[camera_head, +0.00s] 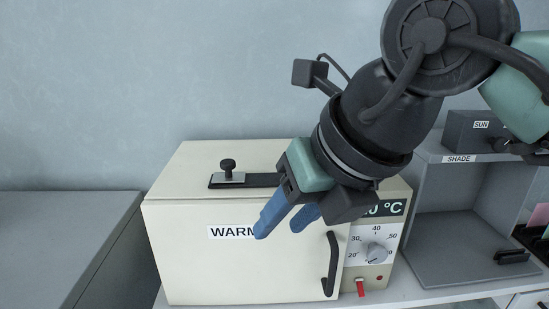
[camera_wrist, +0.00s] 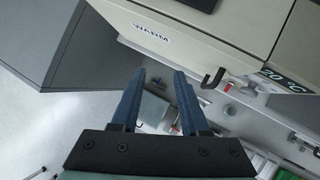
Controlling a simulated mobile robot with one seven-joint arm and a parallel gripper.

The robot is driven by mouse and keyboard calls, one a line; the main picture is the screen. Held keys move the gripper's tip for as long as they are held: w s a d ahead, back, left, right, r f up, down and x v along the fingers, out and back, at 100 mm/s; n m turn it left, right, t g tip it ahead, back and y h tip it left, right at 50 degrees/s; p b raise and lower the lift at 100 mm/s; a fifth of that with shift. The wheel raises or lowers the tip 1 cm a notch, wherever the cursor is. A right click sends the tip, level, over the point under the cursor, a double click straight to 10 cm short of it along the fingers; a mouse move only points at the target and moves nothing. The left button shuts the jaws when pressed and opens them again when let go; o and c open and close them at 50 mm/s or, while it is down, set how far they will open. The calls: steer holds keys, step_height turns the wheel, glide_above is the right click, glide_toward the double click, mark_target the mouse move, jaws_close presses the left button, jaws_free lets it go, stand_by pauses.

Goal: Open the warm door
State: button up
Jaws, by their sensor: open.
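The warm box (camera_head: 185,265) is a cream cabinet labelled "WARM" standing on a counter, and its front door (camera_head: 200,275) looks closed. A black vertical handle (camera_head: 331,264) is on the door's right side. My gripper (camera_head: 288,226) has blue fingers, is open and empty, and hangs in front of the box's upper front, covering part of the label. The handle is to the right of and below the fingertips, apart from them. In the wrist view the open fingers (camera_wrist: 160,78) point past the box front, with the handle (camera_wrist: 213,77) beyond and to their right.
Right of the door, the box has a dial (camera_head: 375,252), a red switch (camera_head: 361,288) and a partly hidden temperature display (camera_head: 392,208). A black latch-like knob (camera_head: 228,170) sits on top. A grey open "SHADE" box (camera_head: 440,225) stands right. A grey cabinet (camera_head: 60,235) is at left.

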mark_target(335, 268)
steer(key=s+d+f+m+h, duration=0.1)
steer(key=d+m+h, duration=0.15)
steer(key=d, duration=0.65)
steer(key=shift+n+g+h, duration=0.3)
steer(key=shift+n+h, duration=0.05)
steer(key=p+x, duration=0.1)
steer(key=x, duration=0.3)
steer(key=p+x, duration=0.2)
steer(key=x, duration=0.2)
steer(key=p+x, duration=0.2)
steer(key=x, duration=0.3)
steer(key=shift+s+a+f, duration=0.15)
steer(key=shift+a, duration=0.2)
jaws_close()
